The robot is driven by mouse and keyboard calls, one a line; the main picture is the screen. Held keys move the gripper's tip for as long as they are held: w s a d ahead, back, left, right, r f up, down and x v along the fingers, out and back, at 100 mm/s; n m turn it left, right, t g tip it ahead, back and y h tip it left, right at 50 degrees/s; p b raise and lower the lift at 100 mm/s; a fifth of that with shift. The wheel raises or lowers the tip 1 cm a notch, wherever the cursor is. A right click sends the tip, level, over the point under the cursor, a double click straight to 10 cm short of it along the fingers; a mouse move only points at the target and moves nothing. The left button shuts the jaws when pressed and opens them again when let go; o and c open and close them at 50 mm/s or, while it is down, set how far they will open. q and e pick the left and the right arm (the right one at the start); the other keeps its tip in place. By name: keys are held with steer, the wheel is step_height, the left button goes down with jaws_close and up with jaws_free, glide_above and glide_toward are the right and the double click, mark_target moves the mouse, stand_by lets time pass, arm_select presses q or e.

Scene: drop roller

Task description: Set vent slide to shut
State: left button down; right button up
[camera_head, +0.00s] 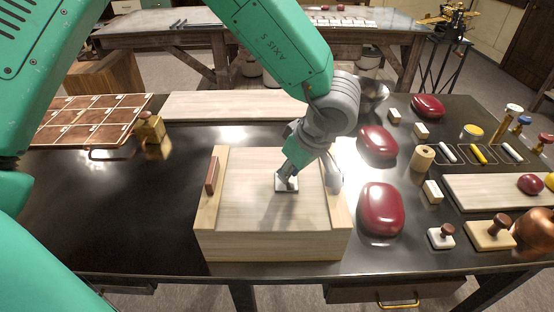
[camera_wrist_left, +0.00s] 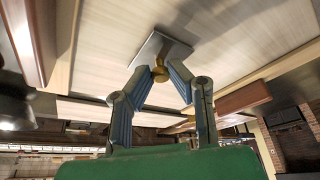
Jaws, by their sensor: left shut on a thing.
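A pale wooden box (camera_head: 272,245) stands on the dark table near its front edge, with a raised rail along each side of its flat top. A small grey metal plate (camera_head: 280,188) lies on that top near the middle. It also shows in the left wrist view (camera_wrist_left: 150,49), with a round brass knob (camera_wrist_left: 160,72) on it. My left gripper (camera_head: 287,178) reaches down to the plate, its two fingers shut on the knob. The knob is hidden by the fingers in the head view. My right gripper is not in view.
A dark red-brown wooden block (camera_head: 212,176) sits on the box's left rail. Red rounded objects (camera_head: 381,208) stand close to the right. A brass block (camera_head: 149,129) and a compartment tray (camera_head: 95,118) are at left. The table left of the box is clear.

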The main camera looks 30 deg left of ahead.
arm_select(q)
steer(key=shift+d+f, duration=0.1)
steer(key=shift+d, duration=0.1)
steer(key=c, duration=1.5)
jaws_free()
steer(key=shift+a, duration=0.1)
steer(key=shift+o, duration=0.2)
steer(key=w+v, duration=0.1)
steer(key=v, duration=1)
steer(key=shift+s+d+r, duration=0.3)
steer(key=shift+s+r, duration=0.1)
steer(key=shift+s, duration=0.1)
